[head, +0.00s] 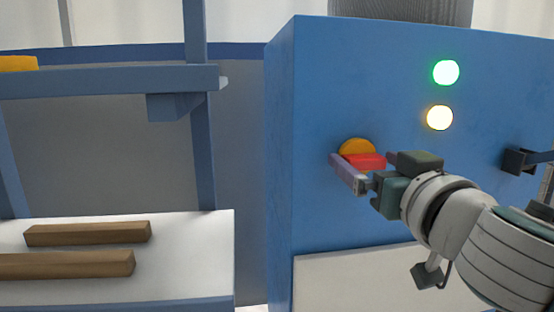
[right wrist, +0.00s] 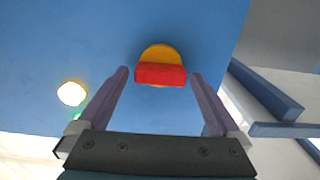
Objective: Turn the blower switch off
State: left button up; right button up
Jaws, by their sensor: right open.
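The blower switch is a red bar handle (head: 366,161) on a round orange-yellow base (head: 357,146), mounted on the front of a blue cabinet (head: 330,90). In the head view the red bar lies roughly level. My right gripper (head: 362,168) is open at the switch, and its fingers partly surround the bar in that view. In the right wrist view the red handle (right wrist: 160,75) lies just ahead of and between the fingertips of the right gripper (right wrist: 158,75); contact cannot be told. My left gripper is not in view.
A green light (head: 446,72) and a yellow-white light (head: 440,117) glow above right of the switch. A dark bracket (head: 519,161) juts from the cabinet at right. Wooden bars (head: 87,233) lie on a white-topped table (head: 205,250) at left, under a blue frame (head: 110,81).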

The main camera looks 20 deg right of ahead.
jog(key=c, duration=1.3)
jog(key=shift+n, duration=0.4)
jog(key=n+p, duration=0.1)
jog(key=n, duration=0.2)
jog(key=shift+a+n, duration=0.1)
jog(key=shift+n, duration=0.2)
jog(key=n+p, duration=0.1)
jog(key=n, duration=0.3)
jog(key=shift+n, duration=0.3)
jog(key=n+p, duration=0.1)
jog(key=n, duration=0.3)
jog(key=shift+a+f+n, duration=0.1)
jog(key=shift+n, duration=0.2)
jog(key=shift+f+n+p, duration=0.1)
jog(key=shift+n+p, duration=0.25)
jog(key=shift+n, duration=1.85)
